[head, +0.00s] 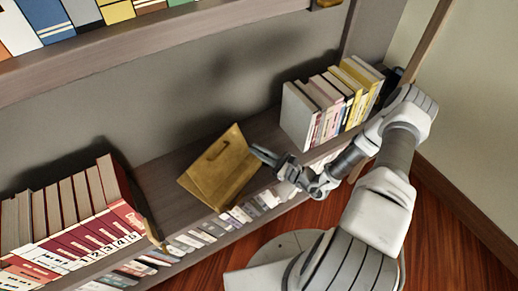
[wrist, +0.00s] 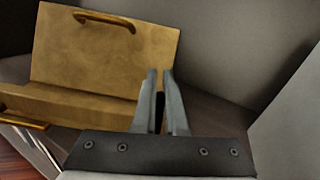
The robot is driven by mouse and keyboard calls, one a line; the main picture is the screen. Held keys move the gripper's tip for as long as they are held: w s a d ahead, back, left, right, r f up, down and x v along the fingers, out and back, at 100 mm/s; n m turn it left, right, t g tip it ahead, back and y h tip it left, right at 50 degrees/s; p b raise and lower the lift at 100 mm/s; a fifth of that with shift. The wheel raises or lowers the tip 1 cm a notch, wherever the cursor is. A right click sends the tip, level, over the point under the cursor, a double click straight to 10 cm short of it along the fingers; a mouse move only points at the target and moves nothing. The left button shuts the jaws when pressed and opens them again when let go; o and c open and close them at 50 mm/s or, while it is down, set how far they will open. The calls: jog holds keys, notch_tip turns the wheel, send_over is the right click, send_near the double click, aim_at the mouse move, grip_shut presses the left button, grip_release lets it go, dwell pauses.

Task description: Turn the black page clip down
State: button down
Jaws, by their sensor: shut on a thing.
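A tan wooden book stand (head: 222,170) stands on the shelf, its back panel tilted. It also fills the upper left of the wrist view (wrist: 95,60). My gripper (head: 261,154) is at the stand's right edge. In the wrist view its fingers (wrist: 160,75) are close together with a narrow dark piece, seemingly the black page clip (wrist: 160,112), between them. The fingers hide most of that piece, so its angle cannot be told.
Light-coloured and yellow books (head: 335,100) stand right of the gripper. Red numbered volumes (head: 75,215) stand at the left. Another shelf (head: 150,45) with books is above, and a lower row of books (head: 200,235) is below. The shelf left of the stand has free room.

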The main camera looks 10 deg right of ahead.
aim_at(252, 167)
jog(key=n, duration=0.1)
jog(key=s+a+n+p, duration=0.1)
jog(key=n, duration=0.2)
jog(key=shift+s+a+f+p, duration=0.25)
jog(key=shift+a+f+p, duration=0.05)
jog(key=shift+a, duration=0.05)
jog(key=shift+s+a+f+n+p, duration=0.25)
jog(key=shift+a+f+n+p, duration=0.05)
jog(key=shift+n, duration=0.55)
jog(key=shift+s+a+f+n+p, duration=0.25)
jog(key=shift+f+n+p, duration=0.05)
jog(key=shift+n, duration=0.55)
jog(key=c, duration=1)
grip_release()
jog(key=shift+o, duration=0.2)
jog(key=shift+f, duration=0.1)
